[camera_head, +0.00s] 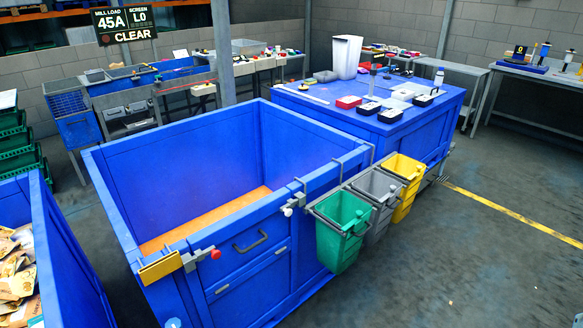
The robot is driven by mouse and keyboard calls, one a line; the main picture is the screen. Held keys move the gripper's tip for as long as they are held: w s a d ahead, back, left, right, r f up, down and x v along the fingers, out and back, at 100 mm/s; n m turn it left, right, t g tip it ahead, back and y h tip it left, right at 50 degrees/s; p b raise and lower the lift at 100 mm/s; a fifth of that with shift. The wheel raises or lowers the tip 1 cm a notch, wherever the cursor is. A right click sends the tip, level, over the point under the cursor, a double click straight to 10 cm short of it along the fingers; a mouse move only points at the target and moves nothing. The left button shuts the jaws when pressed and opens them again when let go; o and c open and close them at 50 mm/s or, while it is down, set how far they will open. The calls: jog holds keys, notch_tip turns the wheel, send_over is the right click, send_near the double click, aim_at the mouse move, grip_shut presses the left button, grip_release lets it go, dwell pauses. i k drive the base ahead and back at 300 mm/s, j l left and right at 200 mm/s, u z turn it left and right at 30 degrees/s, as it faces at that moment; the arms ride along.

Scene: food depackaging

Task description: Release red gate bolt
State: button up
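A red knob (215,254), likely the gate bolt's handle, sits on a grey metal latch (196,258) at the near front corner of the large blue bin (125,205). A yellow plate (160,267) is beside the latch on its left. A second latch with a white knob (288,211) sits farther right along the bin's front rim. A front panel with a grey handle (250,241) is below the rim. I cannot tell the bolt's exact position. My gripper is not in view.
Green (340,240), grey (384,219) and yellow (409,190) buckets hang on the bin's right side. A blue workbench (440,112) with tools stands behind. A blue container of packages (60,262) is at lower left. The floor (480,260) at right is clear.

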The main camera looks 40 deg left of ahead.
aim_at(216, 254)
jog(key=u, duration=2.6)
jog(key=j+u, duration=0.1)
jog(key=u, duration=0.25)
jog(key=j+u, duration=0.1)
jog(key=u, duration=0.25)
jog(key=i+u, duration=0.1)
jog(key=u, duration=0.25)
jog(key=i+j, duration=0.4)
jog(key=j, duration=0.15)
jog(key=i+j, duration=0.45)
jog(key=z, duration=0.7)
